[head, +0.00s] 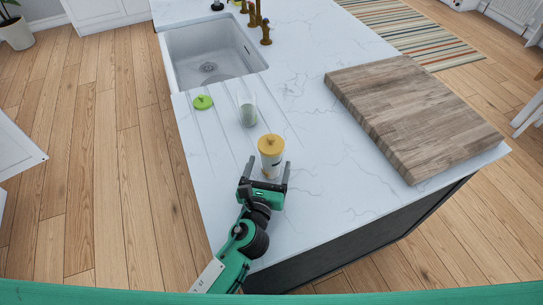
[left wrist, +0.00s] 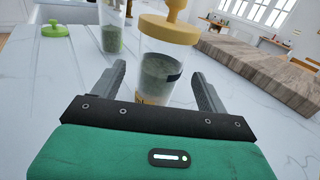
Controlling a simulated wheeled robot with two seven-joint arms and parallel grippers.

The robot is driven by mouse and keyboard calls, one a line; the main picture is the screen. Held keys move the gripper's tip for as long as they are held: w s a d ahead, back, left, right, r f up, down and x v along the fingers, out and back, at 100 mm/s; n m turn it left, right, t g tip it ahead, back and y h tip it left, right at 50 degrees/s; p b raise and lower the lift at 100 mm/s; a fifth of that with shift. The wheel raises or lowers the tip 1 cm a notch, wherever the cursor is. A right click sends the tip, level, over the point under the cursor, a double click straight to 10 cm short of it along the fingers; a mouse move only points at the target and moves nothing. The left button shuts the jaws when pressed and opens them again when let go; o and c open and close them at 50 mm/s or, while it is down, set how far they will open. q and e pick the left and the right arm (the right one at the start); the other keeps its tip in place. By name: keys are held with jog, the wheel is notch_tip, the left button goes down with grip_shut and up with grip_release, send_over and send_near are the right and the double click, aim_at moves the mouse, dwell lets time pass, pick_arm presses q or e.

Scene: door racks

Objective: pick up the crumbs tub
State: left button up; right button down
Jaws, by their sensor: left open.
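A clear tub with a yellow knobbed lid (head: 271,146) stands upright on the white counter, with grey-green contents. I cannot read a label, so I cannot tell for sure that it is the crumbs tub. It also shows in the left wrist view (left wrist: 163,65), its lower part partly hidden by my gripper. My left gripper (head: 268,164) is open at its near side, one finger to each side of it. The fingers do not visibly press on it. An open clear tub (head: 248,114) with greenish contents stands behind it. My right gripper is not in view.
A green lid (head: 203,102) lies on the counter (head: 310,205) near the sink (head: 205,62). A thick wooden board (head: 415,112) lies to the right. Brass taps (head: 265,32) stand behind. The counter between tub and board is clear.

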pick_arm(q)
jog(key=shift+r+p+x, duration=0.25)
jog(key=shift+p+x, duration=0.25)
jog(key=shift+x, duration=1.8)
jog(key=shift+w+f, duration=0.2)
jog(key=shift+w, duration=0.15)
jog(key=shift+w+d, duration=0.1)
jog(key=c, duration=1.2)
jog(key=shift+o, duration=0.2)
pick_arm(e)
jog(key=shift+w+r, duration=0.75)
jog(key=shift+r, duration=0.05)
pick_arm(q)
jog(key=shift+r+p, duration=0.15)
jog(key=shift+p, duration=0.15)
